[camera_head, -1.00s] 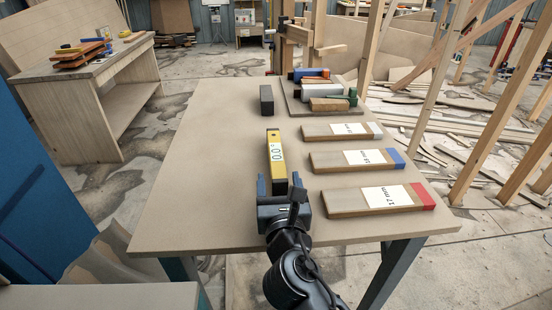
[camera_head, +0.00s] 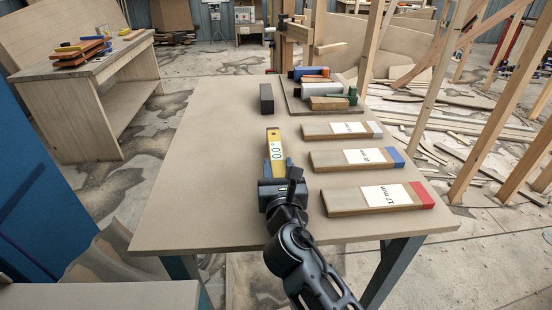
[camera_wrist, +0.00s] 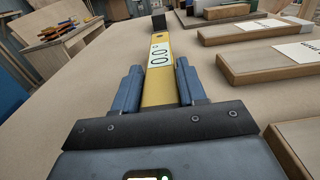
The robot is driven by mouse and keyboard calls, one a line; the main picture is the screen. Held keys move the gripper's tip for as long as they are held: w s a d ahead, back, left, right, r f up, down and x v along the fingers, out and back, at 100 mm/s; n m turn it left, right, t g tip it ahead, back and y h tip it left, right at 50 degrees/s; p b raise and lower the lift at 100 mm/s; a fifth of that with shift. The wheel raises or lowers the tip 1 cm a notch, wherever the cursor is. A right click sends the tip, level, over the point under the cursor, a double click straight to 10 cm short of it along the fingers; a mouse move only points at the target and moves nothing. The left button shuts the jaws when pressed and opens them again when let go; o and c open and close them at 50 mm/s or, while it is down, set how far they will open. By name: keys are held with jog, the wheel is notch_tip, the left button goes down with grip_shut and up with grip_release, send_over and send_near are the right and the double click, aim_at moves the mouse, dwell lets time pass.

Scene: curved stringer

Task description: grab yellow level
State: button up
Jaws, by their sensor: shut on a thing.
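The yellow level (camera_head: 275,144) lies on the table, its long side pointing away from me, with a white label reading 0.0° on its top. My gripper (camera_head: 276,172) is at its near end, with the blue fingers shut on its two sides. In the wrist view the level (camera_wrist: 160,75) runs forward from between the fingers of my gripper (camera_wrist: 160,88). The near end of the level is hidden behind the gripper body. I cannot tell whether the level is lifted off the table.
Wooden boards with blue (camera_head: 396,157), red (camera_head: 422,195) and grey (camera_head: 375,129) ends lie to the right. A dark block (camera_head: 266,99) stands beyond the level. A tray (camera_head: 293,104) of mixed items is at the back right. The table's left side (camera_head: 200,170) is clear.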

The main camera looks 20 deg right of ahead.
jog(key=c, duration=0.5)
jog(key=shift+r, duration=0.15)
jog(key=shift+c, duration=0.2)
